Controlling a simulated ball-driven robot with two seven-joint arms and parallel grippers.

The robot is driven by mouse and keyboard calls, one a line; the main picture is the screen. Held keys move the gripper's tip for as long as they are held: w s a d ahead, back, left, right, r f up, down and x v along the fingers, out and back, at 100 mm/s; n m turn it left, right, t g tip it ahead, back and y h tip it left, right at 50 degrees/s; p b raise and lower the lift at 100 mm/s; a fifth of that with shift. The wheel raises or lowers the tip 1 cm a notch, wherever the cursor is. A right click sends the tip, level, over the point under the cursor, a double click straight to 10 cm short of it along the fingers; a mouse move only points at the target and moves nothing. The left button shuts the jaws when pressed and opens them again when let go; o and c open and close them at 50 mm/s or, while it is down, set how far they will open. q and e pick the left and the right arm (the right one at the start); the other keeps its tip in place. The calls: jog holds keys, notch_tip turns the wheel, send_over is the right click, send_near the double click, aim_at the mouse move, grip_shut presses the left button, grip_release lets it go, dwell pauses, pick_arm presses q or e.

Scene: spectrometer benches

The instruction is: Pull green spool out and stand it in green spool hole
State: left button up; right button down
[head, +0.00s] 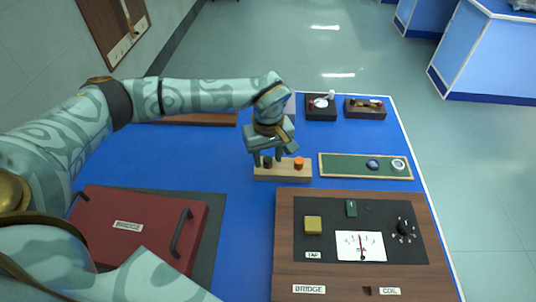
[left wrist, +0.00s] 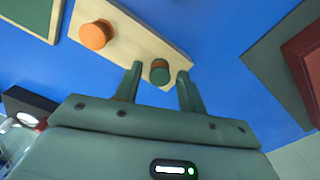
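A green spool (left wrist: 160,72) stands in a pale wooden block (left wrist: 135,36), near one end. An orange spool (left wrist: 95,35) stands toward the block's other end. In the head view the block (head: 283,176) lies mid-table, with the orange spool (head: 299,162) at its right; the green spool shows dark between my fingers. My left gripper (head: 268,159) points down over the block's left part. Its fingers are open on either side of the green spool, with gaps visible in the left wrist view. I cannot make out which hole is the green spool hole. My right gripper is not in view.
A green board (head: 340,166) with two round pieces lies right of the block. A wooden instrument panel (head: 285,240) with a dial stands in front. A red handled case (head: 130,205) lies left on a dark mat. Small trays (head: 321,115) stand behind. Blue tabletop is free around the block.

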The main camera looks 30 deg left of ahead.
pick_arm(q)
jog(key=o, duration=0.6)
jog(key=shift+c, duration=0.2)
notch_tip(320, 180, up, 16)
jog(key=p, duration=0.4)
